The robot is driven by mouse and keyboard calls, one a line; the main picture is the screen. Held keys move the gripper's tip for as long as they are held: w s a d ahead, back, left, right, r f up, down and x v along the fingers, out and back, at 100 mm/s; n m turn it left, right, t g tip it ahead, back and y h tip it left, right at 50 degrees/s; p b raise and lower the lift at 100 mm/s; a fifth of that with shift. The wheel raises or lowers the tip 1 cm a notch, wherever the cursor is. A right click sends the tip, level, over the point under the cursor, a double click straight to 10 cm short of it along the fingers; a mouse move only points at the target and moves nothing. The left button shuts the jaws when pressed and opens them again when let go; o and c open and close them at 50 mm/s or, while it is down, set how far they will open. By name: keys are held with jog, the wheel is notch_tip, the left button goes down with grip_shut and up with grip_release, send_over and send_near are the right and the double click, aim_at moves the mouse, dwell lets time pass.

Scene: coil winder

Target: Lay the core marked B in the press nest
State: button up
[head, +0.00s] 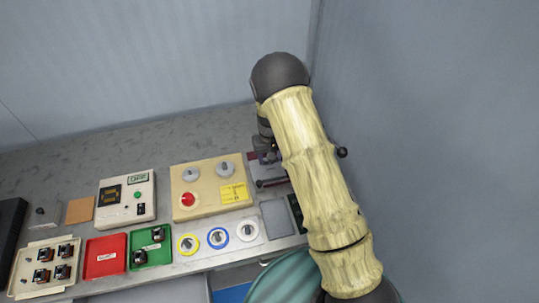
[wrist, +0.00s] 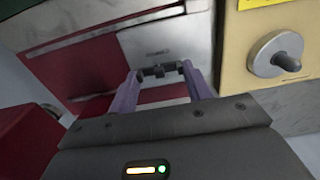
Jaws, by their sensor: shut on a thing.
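My gripper (wrist: 161,72) shows in the wrist view with its two purple fingers shut on a small dark core (wrist: 160,71). No letter on the core can be read. The core is in front of a dark red machine, likely the press (wrist: 95,60), with a pale grey plate (wrist: 155,48) behind the fingertips. I cannot tell whether the core touches it. In the head view my arm hides most of the press (head: 270,182), and the gripper and core cannot be made out clearly. The nest itself cannot be told apart.
A beige panel (head: 205,208) with knobs and a red button stands left of the press; one knob (wrist: 275,55) is close on the right in the wrist view. A cream tray (head: 17,281) of several cores, a red tray (head: 91,244) and a green tray (head: 164,257) lie farther left.

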jog(key=shift+f, duration=0.75)
dwell(0.3)
jog(key=shift+s, duration=0.2)
jog(key=shift+w, duration=0.15)
dwell(0.5)
jog(key=shift+f+b, duration=0.55)
jog(key=shift+b, duration=0.1)
dwell(0.4)
jog(key=o, duration=1.1)
notch_tip(320, 180, up, 17)
jog(key=b, duration=0.3)
jog(key=shift+r, duration=0.2)
